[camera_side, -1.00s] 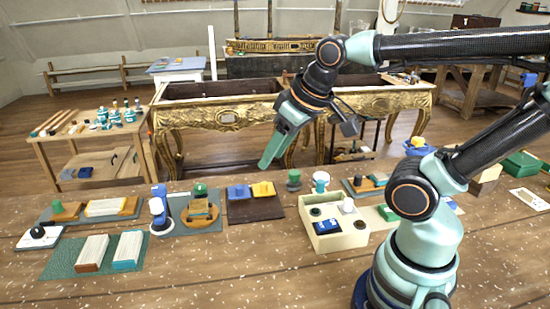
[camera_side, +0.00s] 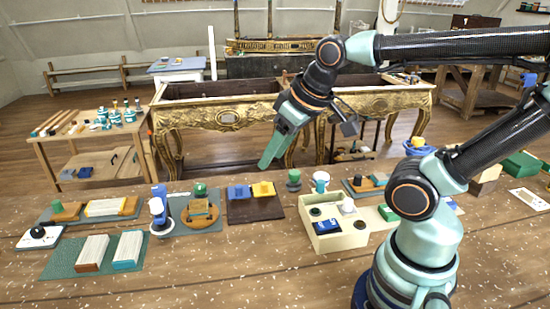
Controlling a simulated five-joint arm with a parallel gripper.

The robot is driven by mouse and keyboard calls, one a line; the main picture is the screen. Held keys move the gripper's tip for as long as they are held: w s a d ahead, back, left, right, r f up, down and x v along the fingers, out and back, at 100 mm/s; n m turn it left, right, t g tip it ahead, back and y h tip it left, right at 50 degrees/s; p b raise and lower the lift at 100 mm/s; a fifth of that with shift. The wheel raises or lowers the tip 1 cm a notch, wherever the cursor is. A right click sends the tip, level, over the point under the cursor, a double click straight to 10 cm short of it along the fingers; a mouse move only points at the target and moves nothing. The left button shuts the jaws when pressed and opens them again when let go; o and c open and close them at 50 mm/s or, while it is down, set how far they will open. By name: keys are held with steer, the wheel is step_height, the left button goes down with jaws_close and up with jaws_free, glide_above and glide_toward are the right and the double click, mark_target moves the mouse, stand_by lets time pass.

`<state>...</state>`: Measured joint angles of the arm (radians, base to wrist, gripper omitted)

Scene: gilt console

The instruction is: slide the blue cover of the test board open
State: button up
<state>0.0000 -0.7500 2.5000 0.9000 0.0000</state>
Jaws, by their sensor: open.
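A dark brown board (camera_side: 256,210) lies flat on the bench, left of centre, and looks like the test board. A blue sliding piece (camera_side: 239,192) sits on its left part, next to a yellow piece (camera_side: 263,189) on its right part. My gripper (camera_side: 270,158) is open and empty. It hangs in the air, in the picture above the board and to its right, pointing down and left. It touches nothing. How far the blue piece stands open is too small to tell.
Left of the board is a grey mat with a round wooden piece (camera_side: 201,213). Right of it is a cream tray (camera_side: 340,242) with small parts, and a green knob (camera_side: 294,180) stands behind. Bare bench lies in front. A gilt console (camera_side: 230,117) stands beyond.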

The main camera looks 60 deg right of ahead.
steer(key=shift+o, duration=0.3)
steer(key=shift+o, duration=0.4)
steer(key=g, duration=0.6)
glide_above(239, 186)
step_height(239, 186, down, 11)
step_height(239, 186, down, 11)
steer(key=shift+a+f, duration=0.1)
steer(key=shift+f, duration=0.05)
jaws_close()
stand_by(0.5)
